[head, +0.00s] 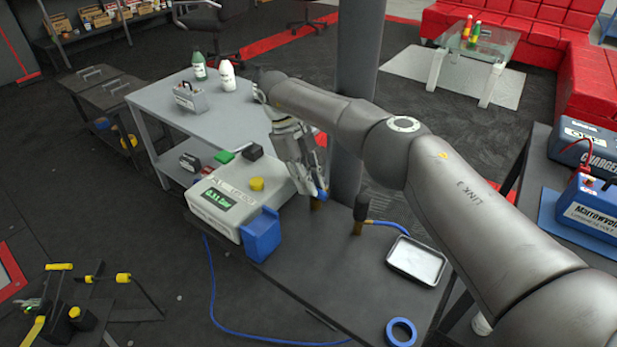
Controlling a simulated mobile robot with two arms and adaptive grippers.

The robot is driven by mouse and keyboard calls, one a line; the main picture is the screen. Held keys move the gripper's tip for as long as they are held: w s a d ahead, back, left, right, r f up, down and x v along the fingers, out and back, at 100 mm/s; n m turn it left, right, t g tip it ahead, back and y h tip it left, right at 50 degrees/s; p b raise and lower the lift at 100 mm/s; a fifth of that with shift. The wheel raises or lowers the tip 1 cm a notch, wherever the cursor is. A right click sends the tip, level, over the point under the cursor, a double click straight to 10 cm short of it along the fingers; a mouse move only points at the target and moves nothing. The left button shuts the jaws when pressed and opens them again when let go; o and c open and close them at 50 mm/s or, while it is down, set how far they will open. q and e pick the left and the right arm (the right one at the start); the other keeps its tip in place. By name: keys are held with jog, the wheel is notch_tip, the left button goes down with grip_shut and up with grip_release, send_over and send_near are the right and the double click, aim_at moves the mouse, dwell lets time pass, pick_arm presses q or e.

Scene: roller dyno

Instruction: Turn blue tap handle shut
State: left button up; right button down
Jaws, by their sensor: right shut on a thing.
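The blue tap handle (322,194) shows as a small blue piece at the tips of my right gripper (312,180). It sits just above a small brass-coloured fitting (316,206) on the dark bench (305,260). My right gripper points down and is shut on the handle. The fingers hide most of the handle, so I cannot tell how far it is turned. My left gripper is not in view.
Left of the gripper stands a white machine (225,205) with a green display and a blue box (262,235). To the right are a black-topped fitting (361,208) with a blue hose, a metal tray (415,260) and blue tape (401,331). A dark post (358,80) rises behind.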

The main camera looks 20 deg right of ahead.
jog(key=c, duration=1.5)
grip_release()
notch_tip(320, 180, up, 10)
jog(key=shift+r, duration=0.1)
